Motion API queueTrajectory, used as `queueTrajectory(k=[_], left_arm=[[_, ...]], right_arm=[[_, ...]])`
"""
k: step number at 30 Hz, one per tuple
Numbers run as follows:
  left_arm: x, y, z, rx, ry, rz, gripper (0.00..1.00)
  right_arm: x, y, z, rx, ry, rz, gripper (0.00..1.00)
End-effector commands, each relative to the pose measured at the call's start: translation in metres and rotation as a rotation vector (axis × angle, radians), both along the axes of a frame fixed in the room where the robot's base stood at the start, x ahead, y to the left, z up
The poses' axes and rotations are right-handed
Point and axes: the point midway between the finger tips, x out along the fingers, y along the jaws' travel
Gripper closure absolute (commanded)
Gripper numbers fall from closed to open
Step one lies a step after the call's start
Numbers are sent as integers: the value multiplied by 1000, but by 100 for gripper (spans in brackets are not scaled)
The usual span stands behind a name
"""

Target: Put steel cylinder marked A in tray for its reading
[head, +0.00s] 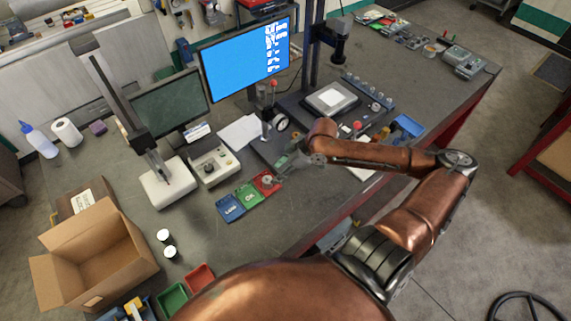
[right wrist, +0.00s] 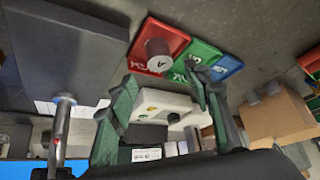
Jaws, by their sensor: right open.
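A grey steel cylinder marked A (right wrist: 158,55) stands upright on the red tray (right wrist: 178,36) in the right wrist view. In the head view the cylinder (head: 267,180) is small beside my gripper. The red tray (head: 274,187) adjoins the green tray (head: 248,195), and the blue tray (head: 230,207) is at the other end of the row. My right gripper (head: 284,170) is just behind and right of the red tray. In its wrist view the gripper (right wrist: 165,92) has its fingers spread, empty and apart from the cylinder. My left gripper is not in view.
A white instrument (head: 212,166) and a stand with a white base (head: 166,183) are behind the trays. Two more cylinders (head: 170,252) stand near an open cardboard box (head: 95,255). A red bin (head: 200,277) and green bin (head: 172,298) are at the front.

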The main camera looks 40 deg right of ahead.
Motion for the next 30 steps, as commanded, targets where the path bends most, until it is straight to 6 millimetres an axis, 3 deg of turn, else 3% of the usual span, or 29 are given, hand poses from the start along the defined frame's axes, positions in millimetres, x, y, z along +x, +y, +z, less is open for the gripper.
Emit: queueTrajectory(k=[3, 10, 30], left_arm=[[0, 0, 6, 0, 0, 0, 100], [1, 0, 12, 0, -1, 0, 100], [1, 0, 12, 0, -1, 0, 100]], right_arm=[[-11, -9, 19, -2, 2, -1, 54], [-22, -17, 42, 0, 1, -3, 54], [-24, -19, 47, 0, 0, -1, 54]])
